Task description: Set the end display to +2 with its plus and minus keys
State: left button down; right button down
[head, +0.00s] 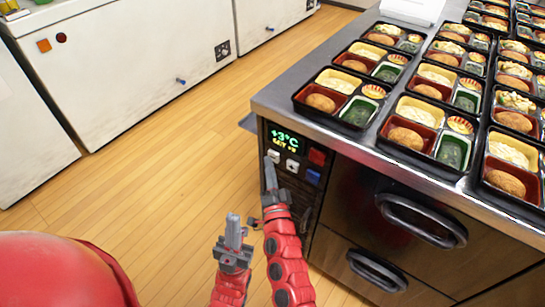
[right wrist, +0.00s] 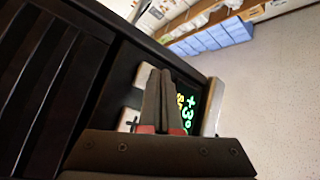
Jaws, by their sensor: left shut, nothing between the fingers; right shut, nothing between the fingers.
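The end display (head: 284,137) on the counter's end panel reads +3°C in green, with a smaller yellow line below that is too small to read surely. It also shows, turned sideways, in the right wrist view (right wrist: 187,108). Below it are two pale keys, a left one (head: 274,156) and a right one (head: 292,166). My right gripper (head: 269,162) is shut and empty, its tips close by the left key; I cannot tell whether they touch. In the right wrist view its fingers (right wrist: 158,75) partly cover the keys. My left gripper (head: 233,219) is shut and empty, away from the panel.
A red button (head: 317,157) and a blue button (head: 312,176) sit right of the keys. Bento trays (head: 335,97) fill the steel counter (head: 285,93) above. Drawers with dark handles (head: 422,220) are to the right. The wooden floor (head: 150,150) at left is open.

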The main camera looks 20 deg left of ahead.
jog(key=shift+w+d, duration=0.1)
jog(key=shift+w, duration=0.25)
dwell(0.3)
jog(key=shift+s, duration=0.1)
jog(key=shift+s+a, duration=0.3)
jog(key=shift+s, duration=0.45)
jog(key=s, duration=0.1)
jog(key=s+a, duration=0.1)
jog(key=s, duration=0.1)
jog(key=s+p, duration=0.1)
jog(key=shift+s+a, duration=0.35)
dwell(1.7)
